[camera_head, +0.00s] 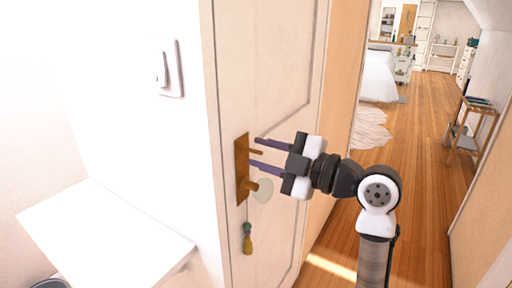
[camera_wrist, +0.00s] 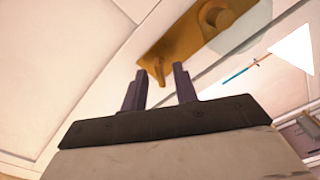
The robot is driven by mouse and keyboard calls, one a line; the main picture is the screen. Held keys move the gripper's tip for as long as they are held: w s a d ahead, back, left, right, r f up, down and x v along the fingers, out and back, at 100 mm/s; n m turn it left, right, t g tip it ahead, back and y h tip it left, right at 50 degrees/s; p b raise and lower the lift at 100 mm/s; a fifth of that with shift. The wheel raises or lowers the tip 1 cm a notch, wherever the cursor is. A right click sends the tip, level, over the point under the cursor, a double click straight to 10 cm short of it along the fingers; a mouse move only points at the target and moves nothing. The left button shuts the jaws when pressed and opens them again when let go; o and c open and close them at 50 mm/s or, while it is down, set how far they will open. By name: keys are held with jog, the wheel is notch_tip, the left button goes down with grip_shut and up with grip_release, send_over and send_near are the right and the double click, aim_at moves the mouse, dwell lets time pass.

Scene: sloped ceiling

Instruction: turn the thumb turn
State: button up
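The door (camera_head: 270,60) is pale and panelled, with an upright brass plate (camera_head: 241,172) near its edge. The plate also shows in the wrist view (camera_wrist: 190,42). The thumb turn (camera_head: 256,152) is a small brass lever on the plate's upper part; in the wrist view it is a short stub (camera_wrist: 158,72). My gripper (camera_head: 254,152) is open, with its two dark fingers pointing at the plate, one above and one below the thumb turn. In the wrist view the thumb turn lies just past the fingertips (camera_wrist: 157,80), between their lines. I cannot tell whether they touch it.
A pale round knob (camera_head: 264,190) sits below the thumb turn, close under my lower finger. A tassel (camera_head: 248,240) hangs below the plate. A white shelf (camera_head: 105,235) is at the left, under a wall switch (camera_head: 168,68). Wooden floor (camera_head: 410,150) lies open at the right, beside a small side table (camera_head: 470,125).

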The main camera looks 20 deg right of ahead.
jog(key=shift+x, duration=1.1)
grip_shut()
